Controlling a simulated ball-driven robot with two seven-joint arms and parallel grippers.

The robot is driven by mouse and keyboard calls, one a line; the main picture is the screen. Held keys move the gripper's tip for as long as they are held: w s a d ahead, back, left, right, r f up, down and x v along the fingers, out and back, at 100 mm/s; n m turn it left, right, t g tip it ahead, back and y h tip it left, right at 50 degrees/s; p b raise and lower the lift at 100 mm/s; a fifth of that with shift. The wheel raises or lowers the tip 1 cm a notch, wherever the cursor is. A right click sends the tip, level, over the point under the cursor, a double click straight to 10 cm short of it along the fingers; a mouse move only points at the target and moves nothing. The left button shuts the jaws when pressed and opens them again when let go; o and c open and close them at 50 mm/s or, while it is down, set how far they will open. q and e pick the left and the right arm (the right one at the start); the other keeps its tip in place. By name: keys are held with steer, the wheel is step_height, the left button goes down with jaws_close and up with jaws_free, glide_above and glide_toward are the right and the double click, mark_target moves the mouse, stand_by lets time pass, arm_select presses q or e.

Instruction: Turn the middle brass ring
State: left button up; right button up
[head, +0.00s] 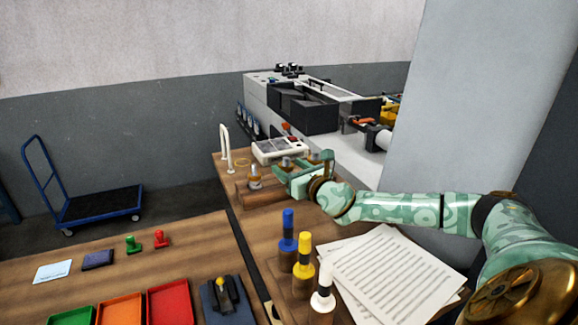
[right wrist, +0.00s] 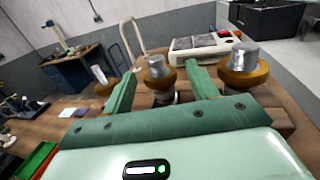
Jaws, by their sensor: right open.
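Three upright metal posts with brass rings stand in a row on a wooden block (head: 262,195). In the right wrist view the middle brass ring (right wrist: 157,78) sits around its silver post between the two green fingers of my right gripper (right wrist: 160,82). The gripper is open, one finger on each side of the ring; I cannot tell whether either touches it. Another brass ring (right wrist: 243,68) stands outside the right finger, and the third (right wrist: 105,88) is partly hidden behind the left finger. In the head view my right gripper (head: 286,178) covers part of the row. My left gripper is out of view.
A white control box (head: 278,150) and a white arched handle (head: 226,148) are behind the block. Nearer are blue, yellow and white capped pegs (head: 304,262) and paper sheets (head: 385,275). Coloured trays (head: 120,310) lie on the left table.

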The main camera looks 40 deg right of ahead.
steer(key=shift+w, duration=0.5)
steer(key=c, duration=1)
steer(key=m+h+p, duration=0.1)
steer(key=h+p, duration=0.1)
steer(key=m+g+h+p, duration=0.1)
steer(key=p, duration=0.2)
steer(key=m+h+p, duration=0.1)
steer(key=h+p, duration=0.1)
steer(key=shift+a+r+m+g+h+p, duration=0.2)
steer(key=shift+a+m+g+h+p, duration=0.05)
steer(key=shift+m+g+h+p, duration=0.05)
steer(key=shift+w+f+m+g+h+p, duration=0.15)
steer(key=shift+m+g+h+p, duration=0.55)
steer(key=shift+h, duration=0.5)
steer(key=o, duration=1)
